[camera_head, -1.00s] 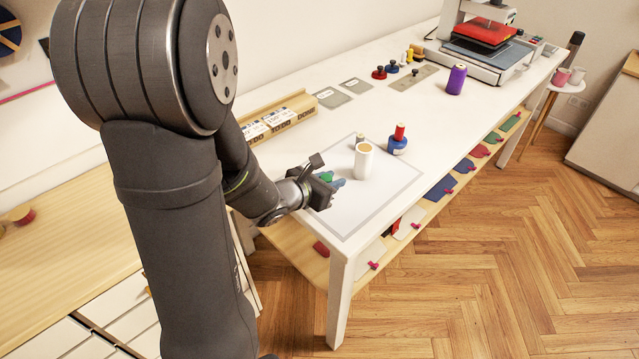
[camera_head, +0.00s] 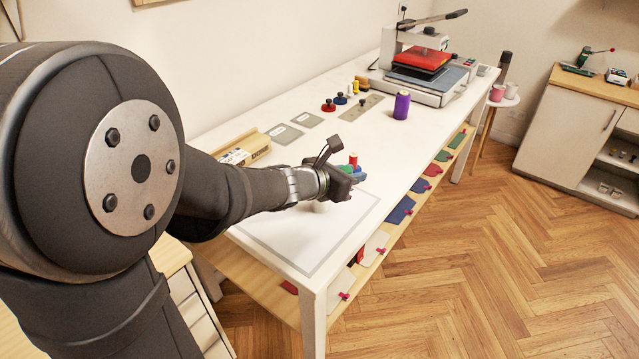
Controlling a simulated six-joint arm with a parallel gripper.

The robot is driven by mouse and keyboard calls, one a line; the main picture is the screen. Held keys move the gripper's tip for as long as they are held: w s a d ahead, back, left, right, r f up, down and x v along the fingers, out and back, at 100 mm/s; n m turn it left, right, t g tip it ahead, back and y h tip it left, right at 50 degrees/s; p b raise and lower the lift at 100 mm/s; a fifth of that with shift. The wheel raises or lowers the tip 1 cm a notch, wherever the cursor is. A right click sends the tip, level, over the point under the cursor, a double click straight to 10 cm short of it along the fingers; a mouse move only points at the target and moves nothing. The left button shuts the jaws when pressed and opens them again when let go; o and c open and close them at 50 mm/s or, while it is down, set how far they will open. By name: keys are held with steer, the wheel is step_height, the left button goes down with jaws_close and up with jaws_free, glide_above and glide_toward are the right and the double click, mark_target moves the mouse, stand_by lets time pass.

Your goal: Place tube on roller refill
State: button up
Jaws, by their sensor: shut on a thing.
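My gripper (camera_head: 352,174) is over the far part of the outlined mat (camera_head: 285,254), at its back right. It is shut on what seems to be the white roll (camera_head: 320,207), of which only a pale bit shows under the gripper. The gripper hides the rest, so how the roll sits in the jaws cannot be told. A small red top (camera_head: 353,159) shows just behind the jaws; the blue body under it is mostly hidden. I cannot tell which thing is the tube and which is the roller refill.
A purple spool (camera_head: 401,105) stands farther along the white table (camera_head: 345,135). A wooden rack (camera_head: 243,146) lies at the back edge. The front of the mat is clear.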

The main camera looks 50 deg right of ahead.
steer(key=d+r+m, duration=0.1)
steer(key=d+r, duration=0.2)
steer(key=d, duration=0.1)
steer(key=shift+g+y, duration=0.3)
steer(key=shift+g, duration=0.1)
steer(key=w+f, duration=0.2)
steer(key=w, duration=0.1)
steer(key=w+d+f, duration=0.1)
steer(key=w+f, duration=0.1)
steer(key=w, duration=0.2)
steer(key=w+f, duration=0.2)
steer(key=w, duration=0.1)
steer(key=shift+w+d+f, duration=0.15)
steer(key=shift+w+d, duration=0.15)
steer(key=shift+w, duration=0.1)
steer(key=shift+f, duration=2)
steer(key=shift+f, duration=0.2)
steer(key=o, duration=1)
steer(key=shift+r, duration=0.1)
